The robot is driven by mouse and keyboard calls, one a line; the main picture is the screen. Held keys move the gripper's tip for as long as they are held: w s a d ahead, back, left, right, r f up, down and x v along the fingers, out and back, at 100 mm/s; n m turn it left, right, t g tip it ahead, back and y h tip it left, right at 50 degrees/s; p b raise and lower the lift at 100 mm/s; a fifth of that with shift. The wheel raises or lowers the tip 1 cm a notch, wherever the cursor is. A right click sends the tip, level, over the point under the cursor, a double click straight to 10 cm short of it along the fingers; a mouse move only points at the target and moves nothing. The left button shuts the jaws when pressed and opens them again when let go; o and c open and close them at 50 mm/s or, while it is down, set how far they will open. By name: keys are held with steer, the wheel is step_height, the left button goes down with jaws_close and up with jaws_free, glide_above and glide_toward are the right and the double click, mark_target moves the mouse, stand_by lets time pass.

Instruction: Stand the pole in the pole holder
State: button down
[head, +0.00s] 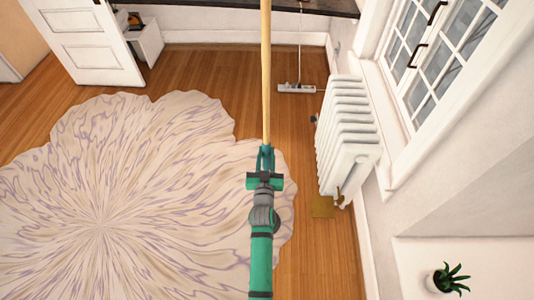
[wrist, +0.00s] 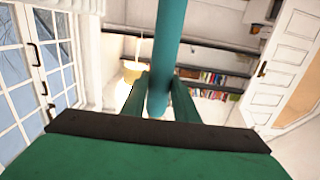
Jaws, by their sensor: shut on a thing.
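My gripper (head: 266,155) is shut on a long pole (head: 266,75). The pole is tan wood, with a teal part at the jaws. It runs up past the top edge of the head view, so its far end is hidden. In the wrist view the teal part of the pole (wrist: 168,50) stands between the two teal fingers (wrist: 158,95). I cannot pick out the pole holder for certain.
A white radiator (head: 345,125) stands along the right wall under a window (head: 440,50). A flat white-grey piece with a thin upright rod (head: 296,88) is on the floor near the back. A pale patterned rug (head: 120,190) covers the left floor. A potted plant (head: 448,280) is at lower right.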

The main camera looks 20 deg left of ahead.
mark_target(267, 163)
steer(key=shift+s+a+f, duration=0.1)
steer(key=shift+f, duration=0.15)
steer(key=shift+d+f, duration=0.4)
steer(key=shift+f, duration=0.8)
steer(key=shift+s+f, duration=0.1)
steer(key=shift+f, duration=0.9)
steer(key=shift+a+f, duration=0.2)
